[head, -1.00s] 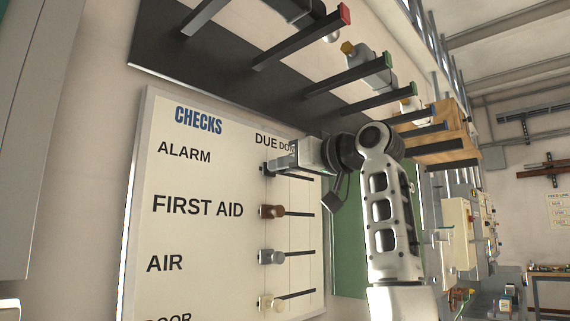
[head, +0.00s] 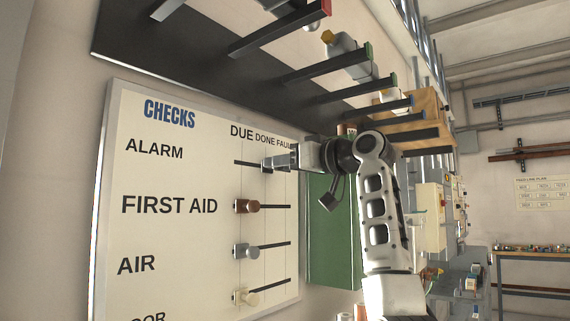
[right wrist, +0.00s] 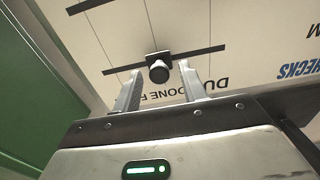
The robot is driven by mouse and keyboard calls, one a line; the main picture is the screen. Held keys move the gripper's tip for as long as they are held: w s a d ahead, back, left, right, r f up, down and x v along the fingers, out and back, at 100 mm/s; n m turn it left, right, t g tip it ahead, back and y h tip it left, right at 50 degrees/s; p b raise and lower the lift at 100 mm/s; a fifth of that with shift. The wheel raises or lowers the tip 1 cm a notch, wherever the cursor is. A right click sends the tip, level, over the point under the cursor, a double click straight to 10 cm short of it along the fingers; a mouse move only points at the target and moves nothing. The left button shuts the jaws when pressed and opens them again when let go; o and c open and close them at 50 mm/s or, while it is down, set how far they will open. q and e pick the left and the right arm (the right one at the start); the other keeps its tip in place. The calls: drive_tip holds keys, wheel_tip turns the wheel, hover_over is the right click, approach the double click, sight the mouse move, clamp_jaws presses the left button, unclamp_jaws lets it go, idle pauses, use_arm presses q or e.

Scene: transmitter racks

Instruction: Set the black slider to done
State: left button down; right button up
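The black slider (right wrist: 158,72) stands out from the ALARM slot on the white CHECKS board (head: 170,235). In the right wrist view it sits about mid-slot, with bare slot on both sides. In the head view it is largely hidden by my right gripper (head: 268,163), near the line under DONE; bare slot shows toward DUE. My right gripper also shows in the right wrist view (right wrist: 160,78), with its fingers apart on either side of the knob and visible gaps beside it. My left gripper is not in view.
The brown slider (head: 246,206), grey slider (head: 246,251) and cream slider (head: 247,297) sit at the DUE end of their slots below. A dark panel with several protruding bars (head: 330,65) is above the board. A green panel (head: 333,240) stands right of it.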

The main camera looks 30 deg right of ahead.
drive_tip(key=shift+s, duration=0.1)
use_arm(q)
drive_tip(key=b, duration=0.2)
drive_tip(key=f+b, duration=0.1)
drive_tip(key=b, duration=0.1)
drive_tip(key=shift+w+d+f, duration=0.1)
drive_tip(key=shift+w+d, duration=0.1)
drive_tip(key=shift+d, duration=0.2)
use_arm(e)
drive_tip(key=v, duration=1.5)
drive_tip(key=shift+s+d, duration=0.25)
drive_tip(key=shift+s, duration=0.1)
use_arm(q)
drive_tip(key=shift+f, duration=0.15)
